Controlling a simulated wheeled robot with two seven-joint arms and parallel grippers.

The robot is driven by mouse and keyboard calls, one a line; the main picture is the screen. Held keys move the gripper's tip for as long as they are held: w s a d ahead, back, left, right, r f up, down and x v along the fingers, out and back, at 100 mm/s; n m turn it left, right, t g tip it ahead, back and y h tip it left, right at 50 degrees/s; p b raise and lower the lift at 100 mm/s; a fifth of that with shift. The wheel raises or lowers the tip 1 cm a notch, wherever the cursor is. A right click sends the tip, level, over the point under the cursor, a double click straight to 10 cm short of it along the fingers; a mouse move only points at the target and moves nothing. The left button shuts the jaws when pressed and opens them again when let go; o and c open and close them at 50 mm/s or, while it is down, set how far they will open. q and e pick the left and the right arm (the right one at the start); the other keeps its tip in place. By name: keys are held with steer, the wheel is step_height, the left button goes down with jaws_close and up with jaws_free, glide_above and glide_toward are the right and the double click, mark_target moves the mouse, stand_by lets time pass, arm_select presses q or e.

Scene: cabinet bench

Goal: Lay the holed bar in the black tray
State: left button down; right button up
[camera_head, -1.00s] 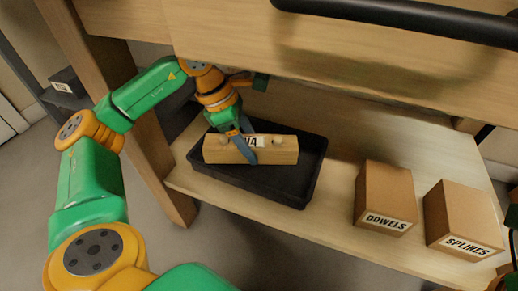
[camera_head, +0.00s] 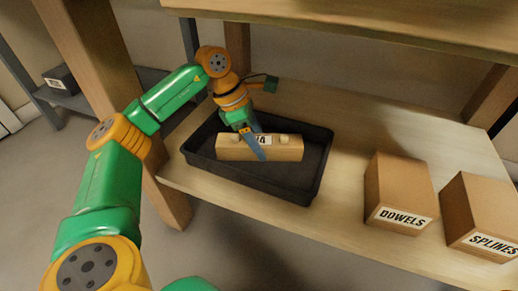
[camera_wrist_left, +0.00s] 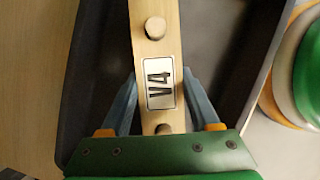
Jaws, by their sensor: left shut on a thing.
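The wooden bar (camera_head: 260,148) lies lengthwise inside the outline of the black tray (camera_head: 318,178) on the wooden shelf. In the left wrist view the bar (camera_wrist_left: 152,65) has a "V4" label and two round wooden features that look like raised pegs rather than holes. My left gripper (camera_head: 256,148) is shut on the bar, with one blue finger on each side near the label. The bar looks level and low in the tray; I cannot tell if it touches the tray floor. The black tray (camera_wrist_left: 93,60) also shows around the bar in the left wrist view. My right gripper is not in view.
Cardboard boxes marked "DOWELS" (camera_head: 398,192) and "SPLINES" (camera_head: 478,218) stand on the shelf to the right of the tray. A wooden post (camera_head: 125,115) rises at the shelf's left. An overhead board (camera_head: 400,22) crosses the top. The shelf between tray and boxes is free.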

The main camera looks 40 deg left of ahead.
arm_select(q)
steer(key=shift+r, duration=0.15)
steer(key=shift+c, duration=0.6)
jaws_free()
